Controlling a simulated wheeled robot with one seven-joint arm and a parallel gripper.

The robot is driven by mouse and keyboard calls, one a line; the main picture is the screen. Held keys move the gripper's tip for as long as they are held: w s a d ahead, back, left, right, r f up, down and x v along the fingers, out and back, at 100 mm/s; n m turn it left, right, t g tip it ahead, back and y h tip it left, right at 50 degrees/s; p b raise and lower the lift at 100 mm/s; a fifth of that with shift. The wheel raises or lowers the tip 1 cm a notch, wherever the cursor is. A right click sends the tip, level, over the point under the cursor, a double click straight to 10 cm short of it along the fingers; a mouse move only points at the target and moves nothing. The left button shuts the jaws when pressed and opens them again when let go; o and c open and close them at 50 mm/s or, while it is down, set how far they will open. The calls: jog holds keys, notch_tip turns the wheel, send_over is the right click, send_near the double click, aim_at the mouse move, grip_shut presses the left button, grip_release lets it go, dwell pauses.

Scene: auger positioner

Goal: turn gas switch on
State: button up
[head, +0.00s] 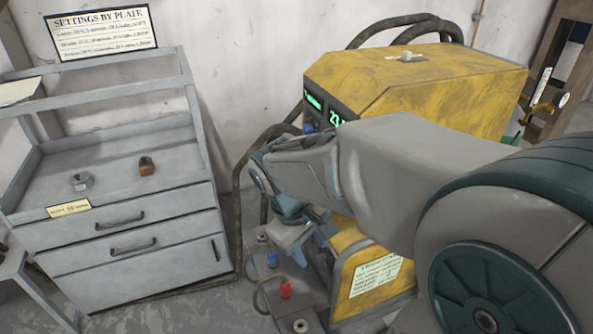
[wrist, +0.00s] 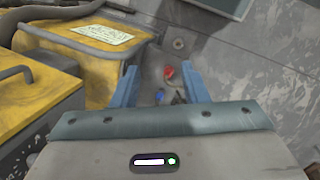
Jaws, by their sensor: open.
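My gripper (head: 304,243) hangs in front of the yellow welding machine (head: 430,85), pointing down. In the wrist view my gripper (wrist: 160,84) has its two blue fingers spread apart, with nothing held between them. A red fitting (head: 285,288) and a blue fitting (head: 272,259) stand low on a grey surface; in the wrist view the red fitting (wrist: 169,72) and blue fitting (wrist: 159,96) appear between the fingers, farther away. A blue knob (head: 308,127) shows beside the machine's green displays (head: 325,110). I cannot tell which part is the gas switch; my arm hides part of the front.
A grey drawer cabinet (head: 130,235) stands at the left, with a metal piece (head: 81,181) and a brown block (head: 146,166) on top. Black cables (head: 240,185) run beside the machine. A lower yellow unit (head: 372,285) bears a label. Gauges (head: 541,90) stand at the right.

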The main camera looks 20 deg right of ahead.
jog(key=w+a+f+n+h+b, duration=0.1)
jog(key=w+f+n+h, duration=0.2)
jog(key=w+n+h, duration=0.55)
jog(key=w+f+n+h+b, duration=0.2)
jog(key=w+f+n+h, duration=0.3)
jog(key=w, duration=0.7)
jog(key=d+r+t+h+p, duration=0.1)
jog(key=d+p, duration=0.1)
jog(key=d, duration=1.1)
jog(key=shift+w+d, duration=0.3)
jog(key=shift+w, duration=0.15)
jog(key=shift+n+h, duration=0.25)
jog(key=shift+c, duration=0.3)
grip_shut()
